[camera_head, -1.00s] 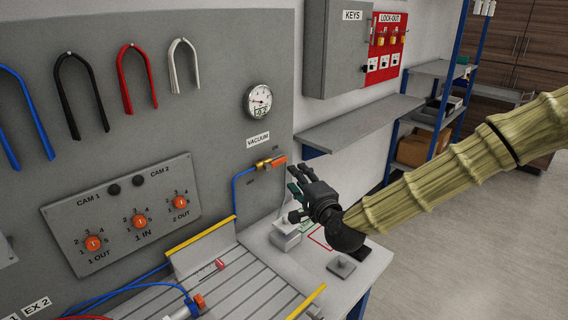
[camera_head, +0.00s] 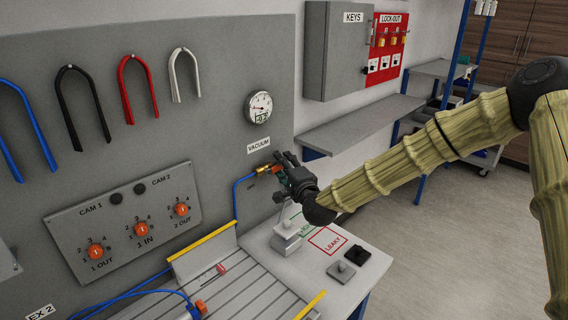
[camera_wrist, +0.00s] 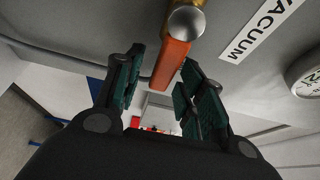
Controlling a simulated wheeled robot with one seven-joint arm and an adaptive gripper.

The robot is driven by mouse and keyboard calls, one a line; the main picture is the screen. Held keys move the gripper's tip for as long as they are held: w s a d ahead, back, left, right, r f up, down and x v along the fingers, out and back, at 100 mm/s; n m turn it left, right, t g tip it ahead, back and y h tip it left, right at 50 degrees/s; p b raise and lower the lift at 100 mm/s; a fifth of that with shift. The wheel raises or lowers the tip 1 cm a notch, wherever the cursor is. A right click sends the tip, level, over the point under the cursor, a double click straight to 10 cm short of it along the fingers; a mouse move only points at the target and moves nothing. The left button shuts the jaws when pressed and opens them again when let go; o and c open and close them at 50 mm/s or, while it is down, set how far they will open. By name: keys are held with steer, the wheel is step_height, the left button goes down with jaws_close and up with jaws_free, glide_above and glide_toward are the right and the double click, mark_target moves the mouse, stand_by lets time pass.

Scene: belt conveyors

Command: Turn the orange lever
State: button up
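The orange lever (camera_wrist: 171,64) sits on a brass valve (camera_wrist: 186,22) on the grey panel. In the wrist view it reaches down from the valve to between my fingertips. In the head view the brass valve (camera_head: 264,169) shows below the VACUUM label, and my fingers mostly hide the lever. My gripper (camera_head: 284,168) is at the valve's right side, and also shows in the wrist view (camera_wrist: 160,76). Its two green-padded fingers are apart, one on each side of the lever, with gaps visible. I cannot see a firm grip on it.
A round gauge (camera_head: 259,107) is above the valve, and a blue hose (camera_head: 236,200) runs down from it. A bench with a grey block (camera_head: 286,240), a LEAKY square (camera_head: 327,240) and small dark pieces lies below. A grey shelf (camera_head: 360,125) is at the right.

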steer(key=shift+w, duration=0.15)
jaws_close()
steer(key=shift+f, duration=0.1)
